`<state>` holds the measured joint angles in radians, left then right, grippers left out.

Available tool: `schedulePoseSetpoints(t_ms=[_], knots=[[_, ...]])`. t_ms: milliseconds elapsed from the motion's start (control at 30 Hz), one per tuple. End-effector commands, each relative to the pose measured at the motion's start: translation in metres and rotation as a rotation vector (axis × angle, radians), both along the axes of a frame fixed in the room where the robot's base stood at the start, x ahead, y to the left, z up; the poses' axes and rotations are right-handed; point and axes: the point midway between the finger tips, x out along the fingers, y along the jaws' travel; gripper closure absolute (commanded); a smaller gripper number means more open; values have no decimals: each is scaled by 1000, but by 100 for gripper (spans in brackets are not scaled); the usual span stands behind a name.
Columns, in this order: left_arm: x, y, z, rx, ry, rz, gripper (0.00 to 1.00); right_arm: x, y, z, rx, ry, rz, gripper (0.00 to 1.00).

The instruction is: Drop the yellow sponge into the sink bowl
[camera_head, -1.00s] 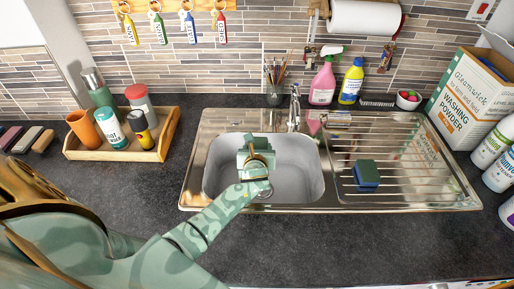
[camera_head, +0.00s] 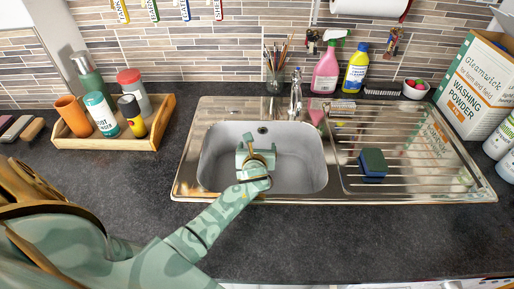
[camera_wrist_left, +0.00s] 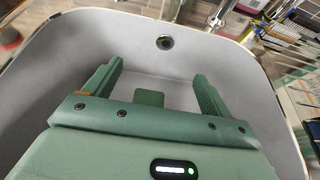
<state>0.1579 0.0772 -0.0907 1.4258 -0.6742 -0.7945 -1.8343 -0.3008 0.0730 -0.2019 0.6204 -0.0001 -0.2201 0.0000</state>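The sink bowl (camera_head: 303,170) is a grey basin in a steel sink. It fills much of the left wrist view (camera_wrist_left: 65,58). My left gripper (camera_head: 256,146) is over the bowl. In the left wrist view its two fingers (camera_wrist_left: 158,75) stand wide apart with no clear object gripped. A small green square (camera_wrist_left: 149,98) shows between them; I cannot tell what it is. I cannot make out a yellow sponge in any view. A block with a dark green top and blue sides (camera_head: 372,166) lies on the drainer. My right gripper is not in view.
The tap (camera_head: 296,92) stands behind the bowl. A pink spray bottle (camera_head: 326,70) and a yellow bottle (camera_head: 355,68) stand behind the drainer (camera_head: 430,172). A wooden tray (camera_head: 150,142) with bottles is at left, a washing powder box (camera_head: 475,88) at right. The front counter is clear.

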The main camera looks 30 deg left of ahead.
Motion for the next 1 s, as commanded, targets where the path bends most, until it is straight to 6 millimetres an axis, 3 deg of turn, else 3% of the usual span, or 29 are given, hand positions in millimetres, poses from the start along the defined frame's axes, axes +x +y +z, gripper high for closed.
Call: schedulePoseSetpoints(t_ms=[233,367,800,1000], knots=[[-1,-1,1,0,0,0,17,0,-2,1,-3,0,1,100],[-12,-7,7,0,0,-1,17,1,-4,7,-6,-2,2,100],[-102,-58,50,-2,1,-1,17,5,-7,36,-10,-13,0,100],[-125,-72,60,0,1,0,17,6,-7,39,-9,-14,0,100]])
